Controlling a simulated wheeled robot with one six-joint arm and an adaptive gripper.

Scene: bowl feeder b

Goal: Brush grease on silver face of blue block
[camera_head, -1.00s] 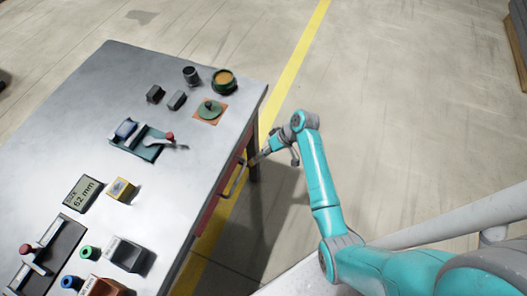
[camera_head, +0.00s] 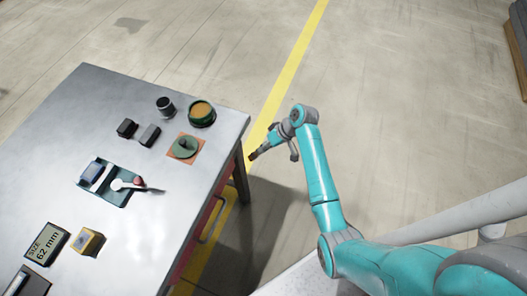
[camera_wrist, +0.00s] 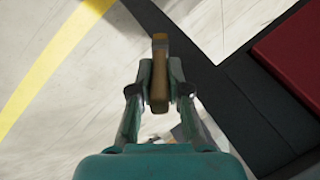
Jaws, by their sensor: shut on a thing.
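My gripper (camera_head: 270,147) is beside the right edge of the table, over the floor. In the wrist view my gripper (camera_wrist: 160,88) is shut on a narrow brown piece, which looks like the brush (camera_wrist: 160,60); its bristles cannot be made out. The blue block (camera_head: 91,172) sits in a teal fixture (camera_head: 113,197) on the table, left of and apart from my gripper. Its silver face is too small to tell for sure. A green round tin with orange-brown content, likely the grease (camera_head: 201,112), stands near the table's far right corner.
A green knobbed lid (camera_head: 184,146) lies on an orange square near the tin. A pale lever with a red knob (camera_head: 139,181) is on the fixture. Dark blocks (camera_head: 127,128), a black cylinder (camera_head: 165,106), a size display (camera_head: 46,244) and a yellow block (camera_head: 88,242) stand around.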

